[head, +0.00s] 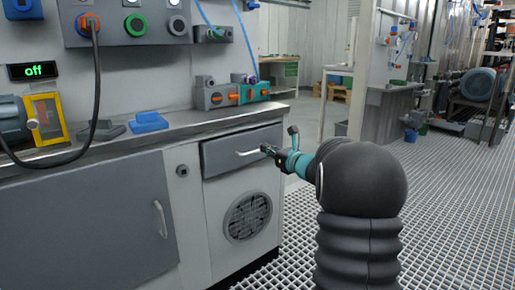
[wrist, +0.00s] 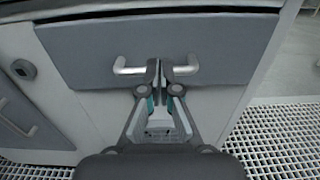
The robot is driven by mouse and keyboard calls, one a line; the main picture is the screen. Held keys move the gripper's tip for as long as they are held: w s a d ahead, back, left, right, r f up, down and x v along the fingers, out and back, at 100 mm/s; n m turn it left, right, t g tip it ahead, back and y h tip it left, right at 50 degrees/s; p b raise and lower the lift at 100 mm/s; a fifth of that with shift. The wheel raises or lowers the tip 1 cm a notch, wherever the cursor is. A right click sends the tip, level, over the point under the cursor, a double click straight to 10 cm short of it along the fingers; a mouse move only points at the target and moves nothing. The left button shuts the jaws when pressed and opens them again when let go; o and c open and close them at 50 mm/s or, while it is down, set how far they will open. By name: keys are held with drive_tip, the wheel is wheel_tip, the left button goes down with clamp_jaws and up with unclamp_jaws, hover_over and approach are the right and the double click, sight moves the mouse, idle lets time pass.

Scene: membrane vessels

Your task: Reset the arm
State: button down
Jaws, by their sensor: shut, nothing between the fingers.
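My gripper (wrist: 165,72) is shut with nothing between its fingers. In the wrist view its fingertips are in front of the middle of the drawer handle (wrist: 130,68) and hide that part of it. In the head view my gripper (head: 268,150) is at the right end of the same handle (head: 248,152). I cannot tell whether the fingertips touch the handle. The grey drawer (head: 228,143) looks closed or nearly so. My arm reaches in from the lower right of the head view.
The workbench (head: 150,145) holds a blue block (head: 148,122), a yellow frame (head: 46,119) and connector boxes (head: 215,94). Below the drawer is a round vent (head: 247,217), with a cabinet door (head: 90,225) to its left. The grated floor (head: 450,205) on the right has free room.

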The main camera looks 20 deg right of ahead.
drive_tip(key=v, duration=0.7)
drive_tip(key=shift+s, duration=0.2)
